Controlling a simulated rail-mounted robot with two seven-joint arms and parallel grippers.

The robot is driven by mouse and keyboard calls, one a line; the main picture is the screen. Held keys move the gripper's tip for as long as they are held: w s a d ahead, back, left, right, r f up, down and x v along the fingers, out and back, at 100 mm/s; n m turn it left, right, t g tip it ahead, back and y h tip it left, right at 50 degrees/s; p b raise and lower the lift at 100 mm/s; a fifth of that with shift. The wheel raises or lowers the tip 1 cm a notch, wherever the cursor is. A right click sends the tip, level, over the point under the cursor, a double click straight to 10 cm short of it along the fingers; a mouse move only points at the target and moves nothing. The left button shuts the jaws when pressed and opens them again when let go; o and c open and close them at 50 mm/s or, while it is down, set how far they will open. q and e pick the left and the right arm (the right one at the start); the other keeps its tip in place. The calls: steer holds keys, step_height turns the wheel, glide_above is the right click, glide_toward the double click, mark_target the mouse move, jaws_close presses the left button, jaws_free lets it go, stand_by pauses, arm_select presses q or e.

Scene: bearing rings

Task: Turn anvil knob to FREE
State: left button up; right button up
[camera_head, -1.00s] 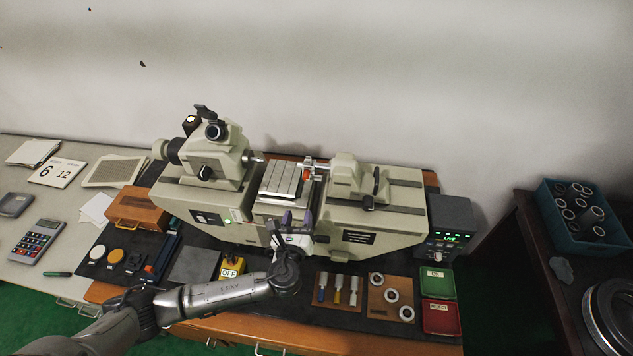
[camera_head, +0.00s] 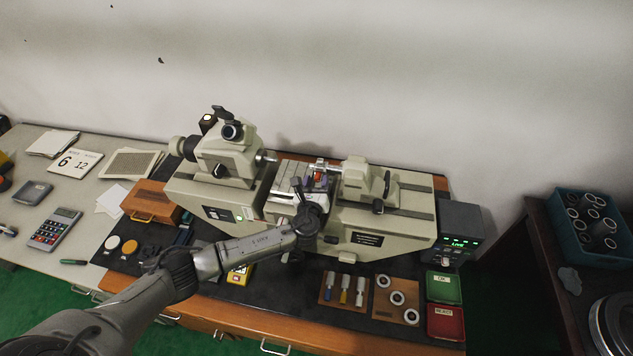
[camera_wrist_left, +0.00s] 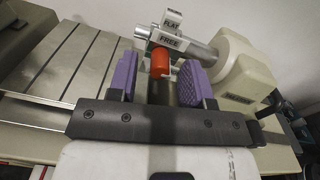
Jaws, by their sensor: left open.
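The orange-red anvil knob (camera_wrist_left: 160,63) shows in the wrist view below a grey shaft, under a white label reading FREE (camera_wrist_left: 172,42) with a second label above it. In the head view the knob's red (camera_head: 319,166) shows small at the middle of the measuring machine (camera_head: 375,218). My left gripper (camera_wrist_left: 158,76) is open. Its two purple pads stand to the left and right of the knob in the wrist view, with a gap on each side. In the head view the gripper (camera_head: 313,183) is over the machine's middle, partly hidden by my wrist. My right gripper is not in view.
The grooved stage (camera_wrist_left: 75,60) lies left of the knob, and the pale tailstock (camera_wrist_left: 240,70) is close on its right. A readout box (camera_head: 460,225), a ring board (camera_head: 397,314) and green and red trays (camera_head: 443,288) stand at the right.

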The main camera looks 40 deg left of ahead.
arm_select(q)
steer(key=shift+c, duration=0.4)
jaws_close()
steer(key=n+b, duration=0.2)
steer(key=n, duration=0.1)
steer(key=shift+f, duration=0.2)
steer(key=n+b, duration=0.3)
steer(key=n, duration=0.2)
steer(key=shift+n+b, duration=0.4)
steer(key=n+b, duration=0.2)
steer(key=n, duration=0.2)
steer(key=shift+a, duration=0.1)
steer(key=shift+r+n+b, duration=0.1)
steer(key=shift+n+b, duration=0.95)
steer(key=shift+n, duration=1.35)
